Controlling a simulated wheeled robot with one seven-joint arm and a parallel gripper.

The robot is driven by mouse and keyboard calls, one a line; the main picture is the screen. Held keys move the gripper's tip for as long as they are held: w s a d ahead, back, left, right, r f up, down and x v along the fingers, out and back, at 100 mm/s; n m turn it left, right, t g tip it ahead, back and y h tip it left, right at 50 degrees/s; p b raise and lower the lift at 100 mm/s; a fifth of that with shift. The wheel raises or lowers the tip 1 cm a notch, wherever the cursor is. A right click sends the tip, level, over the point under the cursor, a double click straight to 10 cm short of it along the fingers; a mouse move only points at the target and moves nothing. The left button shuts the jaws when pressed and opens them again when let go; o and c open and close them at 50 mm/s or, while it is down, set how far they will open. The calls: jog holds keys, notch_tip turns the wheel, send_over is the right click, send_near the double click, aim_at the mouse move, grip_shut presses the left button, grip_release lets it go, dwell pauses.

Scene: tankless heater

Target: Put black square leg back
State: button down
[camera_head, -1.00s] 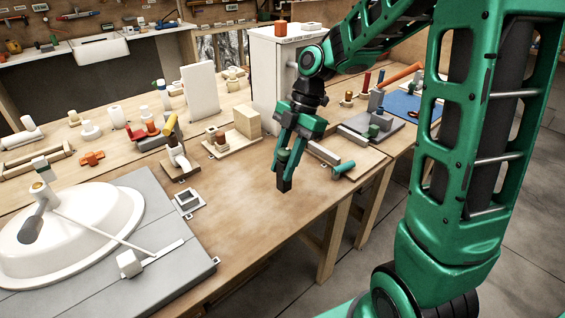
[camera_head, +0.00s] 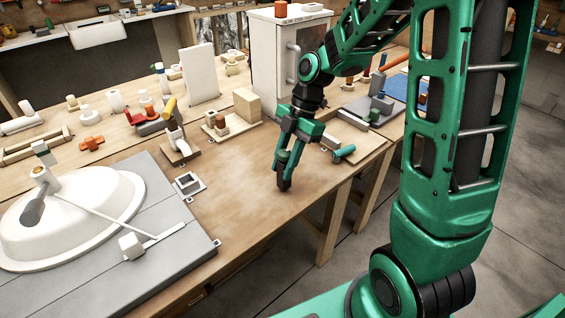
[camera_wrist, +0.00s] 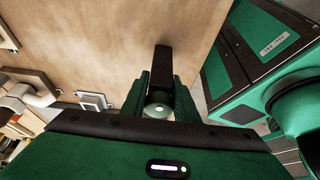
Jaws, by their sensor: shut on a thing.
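The black square leg (camera_head: 284,184) hangs upright from my gripper (camera_head: 286,158), above the wooden bench top near its front edge. My gripper is shut on it. In the wrist view the leg (camera_wrist: 162,66) shows as a dark bar beyond my gripper (camera_wrist: 160,100), with a pale round end between the fingers. A small grey square socket on a light plate (camera_head: 189,184) lies on the bench to the left of the leg; it also shows in the wrist view (camera_wrist: 94,101). The leg is apart from it.
A white sink basin (camera_head: 95,235) on a grey panel lies at the left. A yellow-handled tool on a wooden base (camera_head: 176,140) and a beige block (camera_head: 247,105) stand behind. A white cabinet (camera_head: 275,75) stands at the back. The bench middle (camera_head: 235,190) is clear.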

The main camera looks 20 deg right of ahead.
jog(key=shift+f, duration=0.5)
dwell(0.5)
jog(key=c, duration=1.3)
grip_release()
jog(key=v, duration=1)
jog(key=shift+w+d+r, duration=0.1)
jog(key=shift+w+r, duration=0.05)
jog(key=shift+r, duration=0.2)
